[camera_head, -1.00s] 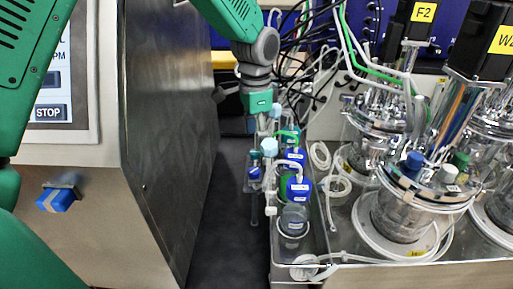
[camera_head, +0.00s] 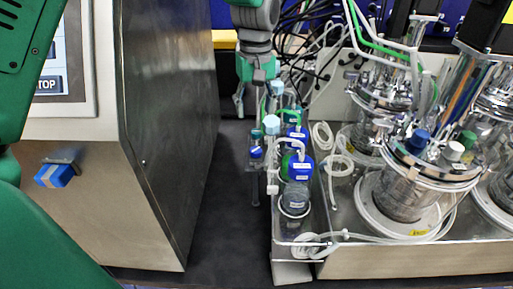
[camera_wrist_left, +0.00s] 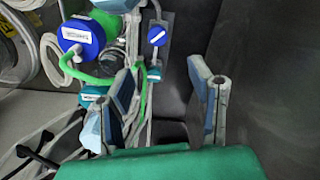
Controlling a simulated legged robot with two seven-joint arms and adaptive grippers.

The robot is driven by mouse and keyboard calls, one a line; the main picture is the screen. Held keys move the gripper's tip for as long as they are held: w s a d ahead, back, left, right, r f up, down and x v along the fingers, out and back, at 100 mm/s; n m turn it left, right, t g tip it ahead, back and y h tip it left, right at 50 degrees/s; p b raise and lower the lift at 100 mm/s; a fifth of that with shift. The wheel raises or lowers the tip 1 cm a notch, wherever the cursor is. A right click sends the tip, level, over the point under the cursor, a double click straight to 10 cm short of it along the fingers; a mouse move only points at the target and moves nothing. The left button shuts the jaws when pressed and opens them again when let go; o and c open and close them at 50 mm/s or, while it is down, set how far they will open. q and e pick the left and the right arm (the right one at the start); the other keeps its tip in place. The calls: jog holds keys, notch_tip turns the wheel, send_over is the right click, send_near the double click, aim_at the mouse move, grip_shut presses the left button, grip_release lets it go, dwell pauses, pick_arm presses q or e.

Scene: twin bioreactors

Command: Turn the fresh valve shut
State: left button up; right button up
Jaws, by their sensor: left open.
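A small blue valve knob with a white bar sits on a narrow grey strip; it shows in the head view (camera_head: 256,152) and the wrist view (camera_wrist_left: 157,35). A teal knob (camera_wrist_left: 153,73) lies nearer my gripper on the same side. I cannot read which is the fresh valve. My left gripper (camera_head: 250,97) is beyond the bottles in the head view. In the wrist view its fingers (camera_wrist_left: 162,85) are apart with nothing gripped; the teal knob and green tubing show between them, and the blue knob lies beyond the fingertips. My right gripper is not in view.
Bottles with blue caps (camera_head: 300,170) and looping tubes stand close right of the strip. Glass bioreactors (camera_head: 415,185) stand farther right. A steel cabinet (camera_head: 165,130) with a blue knob (camera_head: 54,175) is at left. A dark gap (camera_head: 225,210) lies between.

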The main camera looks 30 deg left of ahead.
aim_at(256, 149)
pick_arm(q)
notch_tip(256, 149, down, 13)
jog(key=n+p, duration=0.1)
jog(key=n, duration=0.8)
jog(key=shift+w+n, duration=0.1)
jog(key=shift+n, duration=0.2)
jog(key=shift+r, duration=0.1)
grip_shut()
